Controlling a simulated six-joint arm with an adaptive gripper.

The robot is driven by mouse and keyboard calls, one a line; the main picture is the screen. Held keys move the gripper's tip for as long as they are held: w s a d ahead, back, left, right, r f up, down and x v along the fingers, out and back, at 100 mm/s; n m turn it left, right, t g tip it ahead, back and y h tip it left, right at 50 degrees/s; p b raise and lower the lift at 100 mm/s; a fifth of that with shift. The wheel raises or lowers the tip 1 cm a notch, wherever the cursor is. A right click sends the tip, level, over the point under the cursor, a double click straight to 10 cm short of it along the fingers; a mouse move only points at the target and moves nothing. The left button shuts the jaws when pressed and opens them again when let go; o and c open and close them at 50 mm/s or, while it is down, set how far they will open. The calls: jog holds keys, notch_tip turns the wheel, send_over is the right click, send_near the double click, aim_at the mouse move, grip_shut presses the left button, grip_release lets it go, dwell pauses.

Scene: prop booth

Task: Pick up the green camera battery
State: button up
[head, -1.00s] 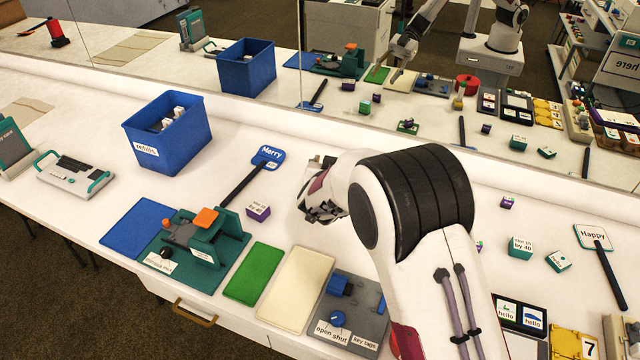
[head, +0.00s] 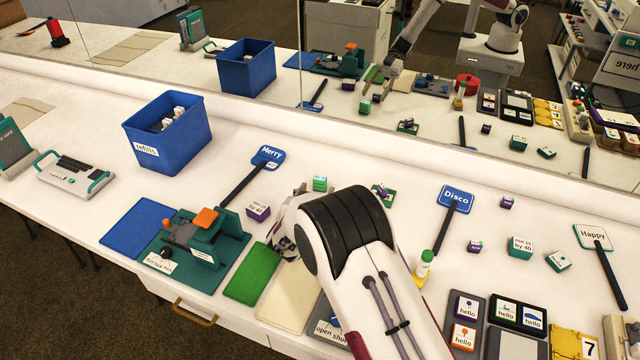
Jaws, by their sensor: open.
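A small green block (head: 320,183) stands on the white table behind my arm. It may be the green camera battery, but its label is too small to read. Two teal-green blocks (head: 520,247) (head: 559,260) with white labels lie at the right. My gripper (head: 281,245) is open and appears empty, over the table near the green mat (head: 253,271) and the cream mat (head: 290,297). It is nearer the front edge than the small green block and left of it. My arm partly hides the fingers and the middle of the table.
A blue bin (head: 190,150) stands at the back left. A teal device (head: 200,240), the Merry sign (head: 266,157) and a purple block (head: 258,211) lie left of my gripper. The Disco sign (head: 456,198) and a green-capped bottle (head: 424,265) are right of my arm. A mirror runs behind the table.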

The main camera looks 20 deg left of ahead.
aim_at(319, 182)
jog(key=shift+w, duration=0.1)
jog(key=shift+x, duration=1.2)
jog(key=shift+a+x, duration=0.15)
jog(key=shift+x, duration=0.6)
jog(key=shift+a+x, duration=0.15)
jog(key=shift+x, duration=1.65)
jog(key=shift+r, duration=0.15)
jog(key=c, duration=1.2)
